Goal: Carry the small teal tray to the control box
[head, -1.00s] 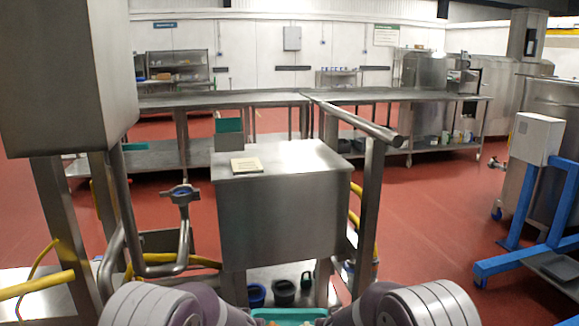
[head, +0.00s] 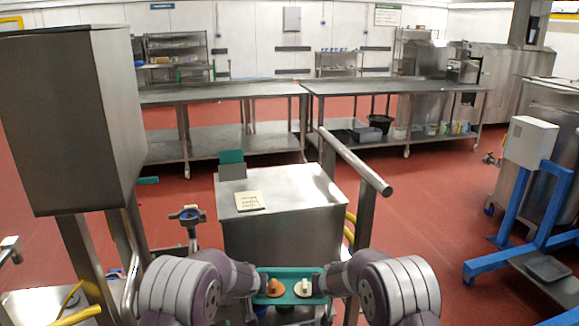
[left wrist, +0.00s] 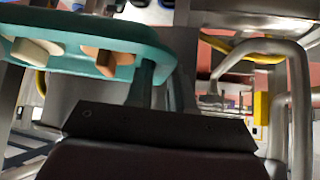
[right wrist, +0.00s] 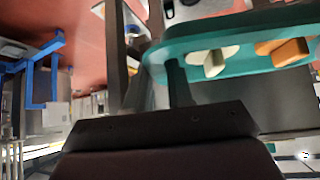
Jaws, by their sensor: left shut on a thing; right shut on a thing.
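The small teal tray (head: 290,272) is held level between my two grippers at the bottom middle of the head view. It carries an orange knob-like piece (head: 274,288) and a cream one (head: 303,288). My left gripper (head: 260,281) is shut on the tray's left end and my right gripper (head: 322,281) on its right end. The tray also shows in the left wrist view (left wrist: 140,62) and the right wrist view (right wrist: 215,80). A steel box (head: 285,237) with a flat top stands just beyond the tray. I cannot tell for certain which box is the control box.
A paper card (head: 249,201) and a grey-and-teal holder (head: 232,166) sit on the steel box top. A rail (head: 355,160) runs along its right. A large steel cabinet (head: 75,120) stands left. A white box (head: 530,142) on a blue frame (head: 520,225) stands right.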

